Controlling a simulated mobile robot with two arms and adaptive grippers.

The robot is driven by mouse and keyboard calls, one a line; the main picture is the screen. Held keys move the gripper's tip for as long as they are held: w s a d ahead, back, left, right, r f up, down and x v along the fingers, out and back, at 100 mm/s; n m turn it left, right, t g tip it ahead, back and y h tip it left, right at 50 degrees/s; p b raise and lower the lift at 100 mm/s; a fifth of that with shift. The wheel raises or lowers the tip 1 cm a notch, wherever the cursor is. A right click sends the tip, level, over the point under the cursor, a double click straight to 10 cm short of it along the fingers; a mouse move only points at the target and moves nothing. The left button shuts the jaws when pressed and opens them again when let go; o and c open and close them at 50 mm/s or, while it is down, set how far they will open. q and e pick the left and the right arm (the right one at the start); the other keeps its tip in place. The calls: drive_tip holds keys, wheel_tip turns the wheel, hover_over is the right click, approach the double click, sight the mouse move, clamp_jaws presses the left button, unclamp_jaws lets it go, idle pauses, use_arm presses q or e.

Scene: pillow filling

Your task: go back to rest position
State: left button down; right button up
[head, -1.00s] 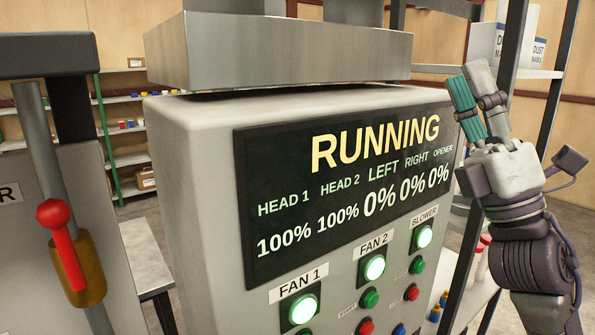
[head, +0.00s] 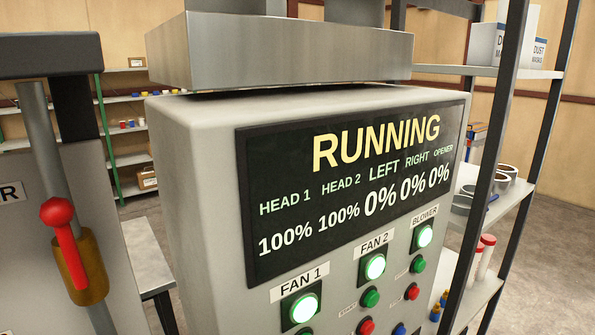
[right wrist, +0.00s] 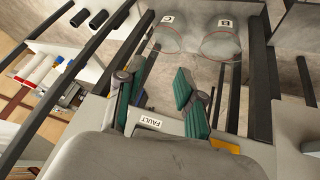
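The control panel (head: 200,150) stands in the middle of the head view. Its screen (head: 350,190) reads RUNNING, with HEAD 1 and HEAD 2 at 100% and LEFT, RIGHT and OPENER at 0%. The FAN 1, FAN 2 and BLOWER buttons glow green. My right gripper (right wrist: 152,90) shows only in the right wrist view. Its two green-padded fingers are apart with nothing held between them. A FAULT label (right wrist: 151,122) shows near the fingers. My left gripper is in neither view.
A red-handled lever (head: 65,240) stands at the left. A metal shelf rack (head: 497,170) with boxes, tape rolls and bottles is close on the right. Two rounded translucent containers (right wrist: 222,40) show at the top of the right wrist view. Floor shows right of the rack.

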drive_tip(key=s+a+f+m+g, duration=0.1)
drive_tip(key=s+a+f+g, duration=0.2)
drive_tip(key=s, duration=0.6)
wheel_tip(320, 180, down, 30)
drive_tip(key=s+d+g+b, duration=0.1)
drive_tip(key=g+b, duration=0.1)
drive_tip(key=s+d+f, duration=0.3)
drive_tip(key=s+f, duration=1.2)
drive_tip(key=s, duration=0.1)
drive_tip(key=shift+f+g+y+b, duration=0.25)
drive_tip(key=shift+g+y+b, duration=0.05)
drive_tip(key=shift+g, duration=0.1)
